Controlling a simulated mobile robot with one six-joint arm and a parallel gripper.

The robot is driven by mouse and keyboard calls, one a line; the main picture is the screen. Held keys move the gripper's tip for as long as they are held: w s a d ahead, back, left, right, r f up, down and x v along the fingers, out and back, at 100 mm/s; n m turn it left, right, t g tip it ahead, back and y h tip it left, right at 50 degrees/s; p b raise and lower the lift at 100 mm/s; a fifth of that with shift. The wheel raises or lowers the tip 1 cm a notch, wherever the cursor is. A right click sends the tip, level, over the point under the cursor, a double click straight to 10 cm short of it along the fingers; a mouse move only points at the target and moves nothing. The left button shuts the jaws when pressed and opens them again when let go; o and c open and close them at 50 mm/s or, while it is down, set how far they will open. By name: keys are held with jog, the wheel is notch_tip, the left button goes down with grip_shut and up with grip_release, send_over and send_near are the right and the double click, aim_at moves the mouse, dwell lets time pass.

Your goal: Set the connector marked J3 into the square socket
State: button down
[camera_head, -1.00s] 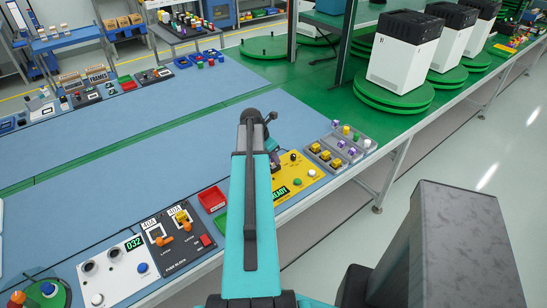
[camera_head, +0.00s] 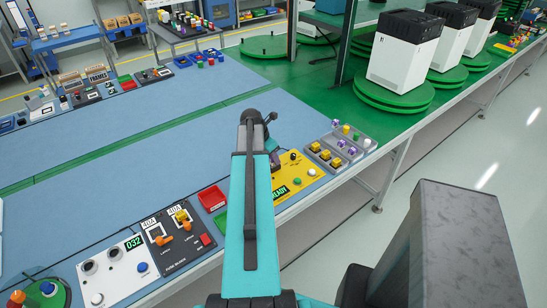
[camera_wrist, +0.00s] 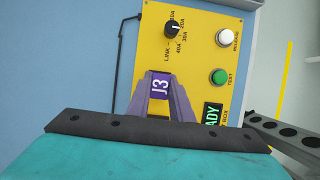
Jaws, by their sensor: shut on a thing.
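The connector marked J3 (camera_wrist: 160,87) is purple with a white label, in the middle of the wrist view. My gripper (camera_wrist: 158,98) is shut on it, with a finger on each side. The connector is in front of the yellow test box (camera_wrist: 205,57), near its dial and READY display. The square socket cannot be made out; the connector and gripper cover that part of the box. Whether the connector touches the box I cannot tell. In the head view the yellow box (camera_head: 312,186) shows right of my arm, which hides most of my gripper.
A grey tray (camera_head: 372,146) with purple and yellow pieces stands right of the box. The box carries a dial (camera_wrist: 172,28), a white button (camera_wrist: 225,37) and a green TEST button (camera_wrist: 219,77). A red bin (camera_head: 211,197) and a black switch panel (camera_head: 180,252) lie left of my arm.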

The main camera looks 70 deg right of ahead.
jog(key=shift+f, duration=0.45)
jog(key=c, duration=1.5)
grip_release()
jog(key=shift+w+r, duration=0.1)
jog(key=shift+r, duration=0.05)
jog(key=shift+b+v, duration=1.5)
jog(key=shift+v, duration=5.25)
jog(key=shift+a, duration=0.2)
